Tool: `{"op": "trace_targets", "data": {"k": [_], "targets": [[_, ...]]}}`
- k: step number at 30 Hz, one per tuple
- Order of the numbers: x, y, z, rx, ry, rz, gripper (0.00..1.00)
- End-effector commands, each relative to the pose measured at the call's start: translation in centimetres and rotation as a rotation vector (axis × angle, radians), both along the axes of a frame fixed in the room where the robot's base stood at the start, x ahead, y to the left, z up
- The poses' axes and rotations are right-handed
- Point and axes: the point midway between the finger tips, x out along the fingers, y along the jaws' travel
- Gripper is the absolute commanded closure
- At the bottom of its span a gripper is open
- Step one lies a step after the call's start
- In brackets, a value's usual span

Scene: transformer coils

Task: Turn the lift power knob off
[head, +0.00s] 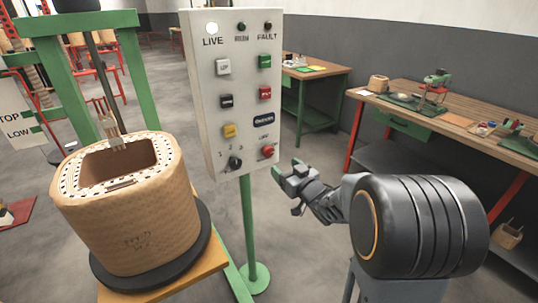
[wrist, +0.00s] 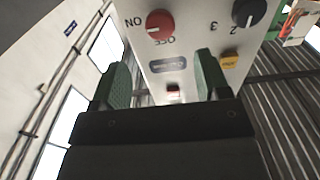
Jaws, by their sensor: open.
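A grey control panel (head: 210,110) stands on a green post. A red knob (head: 267,152) sits at its lower right. In the wrist view the red knob (wrist: 159,25) is seen close and upside down, with ON lettered at its left and OFF below it. Its white mark is on the left side, toward ON. My gripper (head: 297,175) is just right of the panel's lower edge, apart from the knob. In the wrist view my gripper (wrist: 162,78) has its two green fingers spread, with nothing between them.
A black selector knob (head: 234,162) is left of the red knob, and a yellow button (head: 229,130) is above it. A wound coil (head: 130,215) on a black disc stands at left. A workbench (head: 450,120) is at right. Grey floor is clear behind the panel.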

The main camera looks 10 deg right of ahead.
Motion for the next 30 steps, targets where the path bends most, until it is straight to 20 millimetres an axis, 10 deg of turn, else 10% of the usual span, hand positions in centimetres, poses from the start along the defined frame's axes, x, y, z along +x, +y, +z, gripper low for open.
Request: {"op": "trace_targets", "data": {"k": [15, 30], "targets": [[8.3, 2.7, 0.0, -0.001, 0.001, 0.000, 0.31], [9.8, 3.2, 0.0, 0.000, 0.001, -0.002, 0.31]]}}
